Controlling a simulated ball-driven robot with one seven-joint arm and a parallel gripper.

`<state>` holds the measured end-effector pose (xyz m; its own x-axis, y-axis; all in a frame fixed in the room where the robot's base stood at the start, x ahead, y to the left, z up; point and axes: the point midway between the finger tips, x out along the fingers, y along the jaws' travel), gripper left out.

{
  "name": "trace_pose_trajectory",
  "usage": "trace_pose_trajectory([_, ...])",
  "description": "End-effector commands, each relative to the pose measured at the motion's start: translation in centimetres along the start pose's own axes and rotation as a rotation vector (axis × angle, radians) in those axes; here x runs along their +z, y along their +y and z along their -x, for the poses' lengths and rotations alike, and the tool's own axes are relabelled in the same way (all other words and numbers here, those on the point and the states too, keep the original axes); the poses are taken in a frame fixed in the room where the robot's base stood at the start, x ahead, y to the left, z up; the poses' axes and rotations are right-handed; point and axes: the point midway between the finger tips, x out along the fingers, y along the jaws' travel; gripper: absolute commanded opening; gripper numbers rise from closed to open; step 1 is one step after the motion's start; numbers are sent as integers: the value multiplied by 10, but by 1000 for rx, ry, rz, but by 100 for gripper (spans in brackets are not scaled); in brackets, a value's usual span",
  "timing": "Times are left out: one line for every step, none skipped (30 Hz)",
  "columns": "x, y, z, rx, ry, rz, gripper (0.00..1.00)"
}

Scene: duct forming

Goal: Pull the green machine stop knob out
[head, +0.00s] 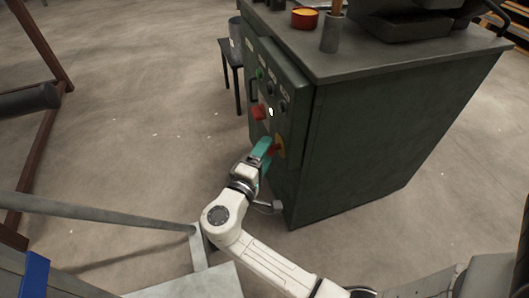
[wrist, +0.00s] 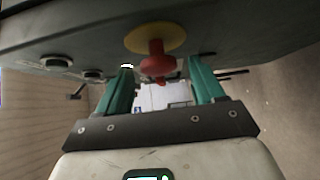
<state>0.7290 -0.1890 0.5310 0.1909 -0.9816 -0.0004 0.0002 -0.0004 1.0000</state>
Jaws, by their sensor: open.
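The stop knob (wrist: 157,66) is red, on a round yellow base (wrist: 155,37), on the side of the dark green machine (head: 355,140). In the head view the red knob (head: 275,150) is partly hidden by my gripper (head: 266,150). My gripper, with teal fingers, also shows in the wrist view (wrist: 162,75). It is open, with one finger on each side of the knob. Gaps show between the knob and both fingers, so it is not gripped. I cannot tell how far out the knob stands.
A red switch (head: 258,112) and several small buttons (head: 270,82) sit on the same panel, above the knob. A stool with a grey bucket (head: 236,35) stands behind the machine. A grey frame rail (head: 100,213) lies left of my arm. Floor left of the panel is clear.

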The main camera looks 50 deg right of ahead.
Motion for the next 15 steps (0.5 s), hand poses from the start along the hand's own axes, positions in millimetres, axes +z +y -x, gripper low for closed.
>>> trace_pose_trajectory([-1,2,7,0,3,2,68])
trace_pose_trajectory([-1,2,11,0,4,2,68])
trace_pose_trajectory([-1,2,18,0,5,2,68])
trace_pose_trajectory([-1,3,24,0,5,1,68])
trace_pose_trajectory([-1,3,30,0,5,1,68])
trace_pose_trajectory([-1,3,38,0,6,1,68])
trace_pose_trajectory([-1,3,44,0,6,1,68])
trace_pose_trajectory([-1,3,50,0,6,2,68])
trace_pose_trajectory([-1,2,58,0,5,2,68])
trace_pose_trajectory([-1,2,64,0,6,2,68])
trace_pose_trajectory([-1,2,69,0,5,1,68])
trace_pose_trajectory([-1,2,75,1,5,1,68])
trace_pose_trajectory([-1,2,80,1,5,1,68])
trace_pose_trajectory([-1,2,84,0,6,1,68])
trace_pose_trajectory([-1,1,89,0,4,1,68])
